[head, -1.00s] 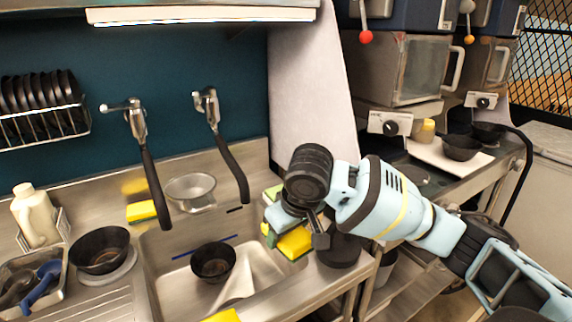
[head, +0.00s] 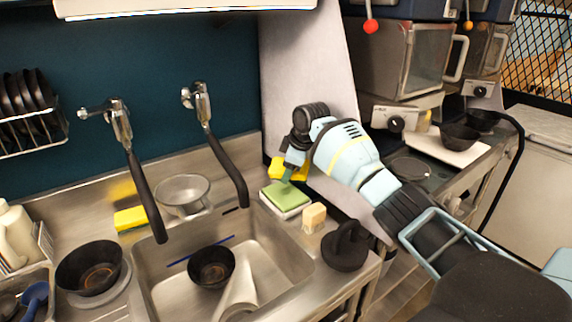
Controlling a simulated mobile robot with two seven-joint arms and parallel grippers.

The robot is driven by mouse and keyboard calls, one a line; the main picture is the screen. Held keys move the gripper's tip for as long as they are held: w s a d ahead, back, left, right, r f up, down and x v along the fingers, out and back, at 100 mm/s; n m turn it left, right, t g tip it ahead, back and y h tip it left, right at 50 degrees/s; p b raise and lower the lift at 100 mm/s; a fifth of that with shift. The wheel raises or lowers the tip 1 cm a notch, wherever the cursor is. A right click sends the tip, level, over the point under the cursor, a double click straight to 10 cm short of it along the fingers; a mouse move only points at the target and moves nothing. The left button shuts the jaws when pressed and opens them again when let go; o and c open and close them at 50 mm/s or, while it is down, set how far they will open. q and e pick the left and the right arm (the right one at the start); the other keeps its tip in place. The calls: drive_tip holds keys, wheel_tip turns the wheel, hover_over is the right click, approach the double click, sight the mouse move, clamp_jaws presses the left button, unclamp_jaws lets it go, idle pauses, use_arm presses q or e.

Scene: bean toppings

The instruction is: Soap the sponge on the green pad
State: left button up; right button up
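The green pad (head: 287,196) lies in a pale tray on the counter at the sink's right back corner. My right gripper (head: 290,165) is over the back of the pad, pointing down. A yellow sponge (head: 276,168) shows on both sides of the gripper, close behind the pad. The fingers are small and partly covered by the wrist, so I cannot tell whether they grip it. Another yellow sponge (head: 130,218) lies on the ledge left of the strainer. My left gripper is not in view.
A beige block (head: 314,217) and a black round-based object (head: 345,247) stand right of the sink (head: 160,285). A black bowl (head: 211,267) is inside the sink. Two black-handled taps (head: 228,170) hang over it. A slanted grey panel (head: 305,80) rises behind the pad.

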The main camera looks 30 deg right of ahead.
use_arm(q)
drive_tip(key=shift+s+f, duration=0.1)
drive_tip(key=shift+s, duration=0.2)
use_arm(e)
drive_tip(key=shift+s+f, duration=0.1)
drive_tip(key=shift+f, duration=0.15)
drive_tip(key=shift+f+b, duration=0.6)
drive_tip(key=shift+f, duration=1.25)
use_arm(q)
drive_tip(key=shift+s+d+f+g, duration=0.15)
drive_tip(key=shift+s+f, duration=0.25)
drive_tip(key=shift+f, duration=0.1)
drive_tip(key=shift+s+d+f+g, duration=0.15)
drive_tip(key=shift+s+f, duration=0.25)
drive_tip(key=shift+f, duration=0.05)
use_arm(e)
drive_tip(key=shift+f, duration=0.9)
use_arm(q)
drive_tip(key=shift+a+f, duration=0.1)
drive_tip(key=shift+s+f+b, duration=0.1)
drive_tip(key=shift+b, duration=0.2)
use_arm(e)
drive_tip(key=shift+f, duration=0.25)
drive_tip(key=shift+f, duration=0.25)
